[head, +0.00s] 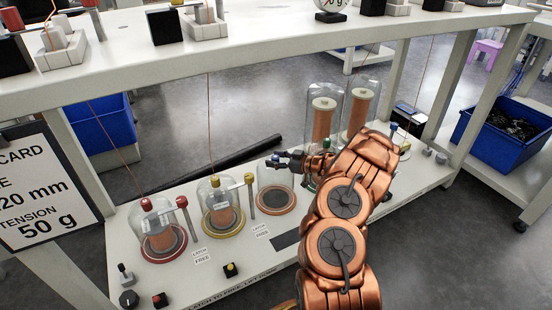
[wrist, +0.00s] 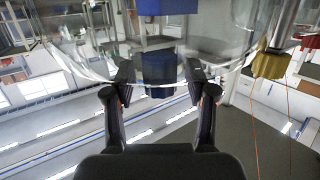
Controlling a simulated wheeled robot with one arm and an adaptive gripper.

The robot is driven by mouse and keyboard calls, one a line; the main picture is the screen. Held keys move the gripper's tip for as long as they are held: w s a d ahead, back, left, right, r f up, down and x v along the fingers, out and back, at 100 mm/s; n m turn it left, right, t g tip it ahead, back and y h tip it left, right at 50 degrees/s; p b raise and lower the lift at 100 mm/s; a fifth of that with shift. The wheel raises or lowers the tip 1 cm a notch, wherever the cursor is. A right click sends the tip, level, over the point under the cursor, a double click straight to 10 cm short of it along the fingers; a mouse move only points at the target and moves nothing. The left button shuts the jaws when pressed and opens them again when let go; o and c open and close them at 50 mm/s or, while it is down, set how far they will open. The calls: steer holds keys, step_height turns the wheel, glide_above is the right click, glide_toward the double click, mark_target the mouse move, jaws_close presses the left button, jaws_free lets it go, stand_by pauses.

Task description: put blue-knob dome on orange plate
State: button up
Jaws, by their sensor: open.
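The blue-knob dome (head: 276,179) is a clear glass cover over the orange plate (head: 276,208). It looks upright on the plate, with no gap visible, though its faint rim makes exact seating hard to tell. My gripper (head: 278,160) is at the top of this dome. In the wrist view my gripper (wrist: 160,72) is open, with one finger on each side of the blue knob (wrist: 158,67) and space showing beside it. The dome's glass (wrist: 85,45) spreads out behind the knob.
A red-knob dome (head: 158,225) and a yellow-knob dome (head: 219,205) stand to the left, each beside a latch post. Two tall glass domes (head: 322,115) with copper spools stand behind my arm on the right. A white upper shelf (head: 250,55) overhangs the back.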

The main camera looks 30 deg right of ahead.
steer(key=shift+r+b, duration=0.15)
steer(key=shift+b, duration=0.15)
steer(key=p+v, duration=0.4)
steer(key=v, duration=0.8)
steer(key=shift+p, duration=0.35)
steer(key=shift+r, duration=0.1)
steer(key=shift+a, duration=0.1)
